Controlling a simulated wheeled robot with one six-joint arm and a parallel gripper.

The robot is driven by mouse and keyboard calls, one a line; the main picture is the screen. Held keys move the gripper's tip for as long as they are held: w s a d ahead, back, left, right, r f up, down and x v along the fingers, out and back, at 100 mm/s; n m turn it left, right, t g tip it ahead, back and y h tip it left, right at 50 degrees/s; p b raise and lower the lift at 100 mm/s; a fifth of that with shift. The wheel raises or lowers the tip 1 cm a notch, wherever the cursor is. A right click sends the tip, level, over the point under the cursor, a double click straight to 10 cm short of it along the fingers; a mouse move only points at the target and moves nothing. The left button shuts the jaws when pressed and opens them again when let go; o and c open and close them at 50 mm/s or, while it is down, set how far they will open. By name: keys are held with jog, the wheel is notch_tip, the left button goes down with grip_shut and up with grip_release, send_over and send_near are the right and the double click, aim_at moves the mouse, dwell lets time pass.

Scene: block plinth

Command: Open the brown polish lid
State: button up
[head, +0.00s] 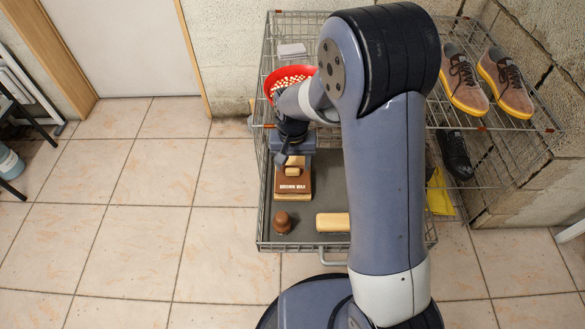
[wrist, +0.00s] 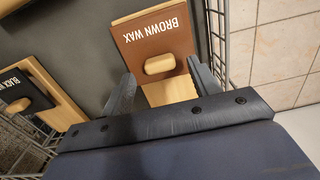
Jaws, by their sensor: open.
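The brown lid (wrist: 148,37) bears white "BROWN WAX" lettering and a pale wooden knob (wrist: 159,64). It lies on a light wooden box (wrist: 172,92), whose bare wood shows on the side near my gripper. In the head view the lid (head: 291,187) lies in the wire basket, with its knob (head: 292,171) on the far side. My gripper (wrist: 160,70) is open, its fingers apart on either side of the knob.
A black wax box (wrist: 27,92) stands left in the wrist view. A brown round-knobbed item (head: 282,222) and a wooden block (head: 333,222) lie in the basket's front. A red bowl (head: 275,79) is behind. Shoes (head: 466,82) stand on the right rack.

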aim_at(293, 176)
jog(key=shift+f, duration=1.2)
jog(key=shift+c, duration=0.6)
